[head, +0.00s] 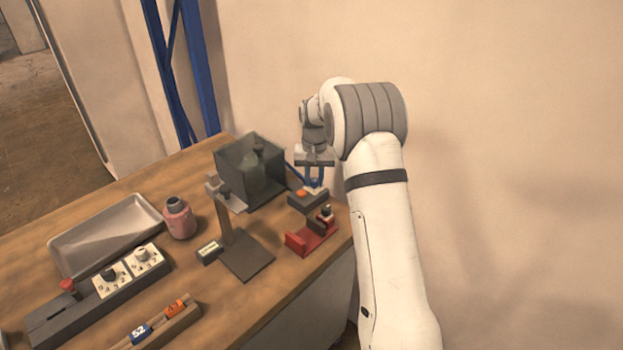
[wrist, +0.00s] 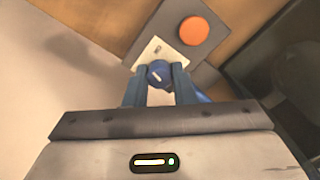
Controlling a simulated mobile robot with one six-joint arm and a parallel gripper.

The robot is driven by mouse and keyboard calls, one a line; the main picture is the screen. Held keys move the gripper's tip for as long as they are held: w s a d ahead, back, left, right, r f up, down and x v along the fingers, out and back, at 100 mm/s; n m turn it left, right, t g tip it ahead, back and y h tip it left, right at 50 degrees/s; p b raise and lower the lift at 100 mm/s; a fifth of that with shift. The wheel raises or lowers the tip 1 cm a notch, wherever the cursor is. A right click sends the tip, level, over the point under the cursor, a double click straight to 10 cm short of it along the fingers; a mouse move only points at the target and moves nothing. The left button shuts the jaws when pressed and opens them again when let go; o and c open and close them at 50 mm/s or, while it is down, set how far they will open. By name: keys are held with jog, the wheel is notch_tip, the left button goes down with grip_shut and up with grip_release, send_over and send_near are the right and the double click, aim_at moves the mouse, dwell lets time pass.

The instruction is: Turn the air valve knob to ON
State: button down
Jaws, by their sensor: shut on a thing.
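The air valve knob (wrist: 158,72) is small, round and blue with a white pointer line. It sits at a white label plate (wrist: 150,52) on a grey box (wrist: 172,18) with an orange button (wrist: 194,31). My gripper (wrist: 160,77) has its two blue fingers on either side of the knob and is shut on it. The label writing is too small to read, so I cannot tell which setting the pointer shows. In the head view my gripper (head: 315,182) points down at the grey box (head: 308,203), at the table's right end; the fingers hide the knob there.
A dark clear-walled chamber (head: 240,165) stands close left of my gripper. A red bracket (head: 310,238) and a stand with a flat base (head: 247,258) are nearer. A tray (head: 105,235), a pink jar (head: 179,218) and a switch panel (head: 95,298) lie further left. The wall is close behind.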

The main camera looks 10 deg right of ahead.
aim_at(315, 180)
jog(key=m, duration=0.5)
jog(key=shift+s+f, duration=0.2)
jog(key=shift+m, duration=0.3)
jog(key=c, duration=1.2)
grip_release()
jog(key=shift+r, duration=0.1)
jog(key=shift+w+r, duration=0.15)
jog(key=shift+r, duration=0.4)
notch_tip(315, 180, up, 7)
jog(key=shift+f, duration=0.1)
